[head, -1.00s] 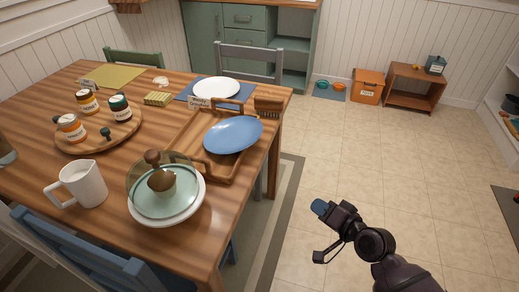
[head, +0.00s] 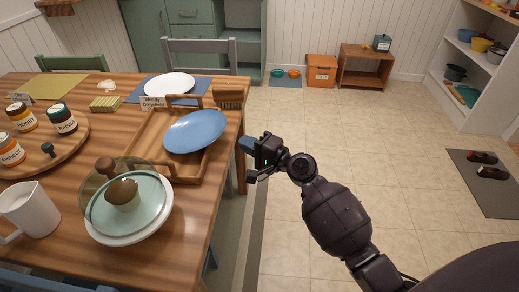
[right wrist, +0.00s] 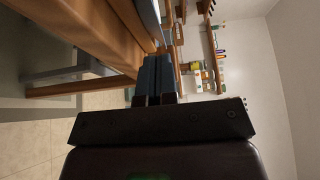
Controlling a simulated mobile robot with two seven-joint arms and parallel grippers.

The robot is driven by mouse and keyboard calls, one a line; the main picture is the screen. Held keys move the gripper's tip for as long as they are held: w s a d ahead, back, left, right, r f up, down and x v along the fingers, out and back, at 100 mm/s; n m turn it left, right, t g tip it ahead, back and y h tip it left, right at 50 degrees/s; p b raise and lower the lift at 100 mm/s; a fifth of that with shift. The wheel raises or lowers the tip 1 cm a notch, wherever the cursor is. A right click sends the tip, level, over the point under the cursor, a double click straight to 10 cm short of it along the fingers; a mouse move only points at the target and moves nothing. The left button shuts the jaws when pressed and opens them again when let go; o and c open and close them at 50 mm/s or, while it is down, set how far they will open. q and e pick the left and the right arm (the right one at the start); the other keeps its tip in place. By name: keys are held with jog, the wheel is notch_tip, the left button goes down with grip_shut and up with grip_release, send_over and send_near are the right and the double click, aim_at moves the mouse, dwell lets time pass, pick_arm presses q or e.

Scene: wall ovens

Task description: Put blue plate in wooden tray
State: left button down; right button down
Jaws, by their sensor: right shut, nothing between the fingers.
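The blue plate (head: 196,131) lies in the wooden tray (head: 146,143) on the table in the head view. It looks slightly tilted, with its right edge reaching over the tray's right rim. My right gripper (head: 246,144) is just off the table's right edge, to the right of the plate and apart from it. Its fingers (right wrist: 153,78) are together and empty in the right wrist view, close to the table edge. My left gripper is not in view.
A white mug (head: 29,209) and a round board with jars (head: 75,150) are at left.

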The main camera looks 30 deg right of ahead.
jog(key=shift+w+a, duration=0.65)
jog(key=shift+a, duration=0.2)
jog(key=shift+w+a, duration=0.6)
jog(key=shift+a, duration=0.3)
jog(key=shift+w+a, duration=0.65)
jog(key=shift+a, duration=0.2)
jog(key=shift+w+a, duration=0.3)
jog(key=shift+a, duration=0.65)
jog(key=shift+w+a, duration=0.25)
jog(key=shift+a, duration=0.7)
jog(key=shift+d, duration=0.1)
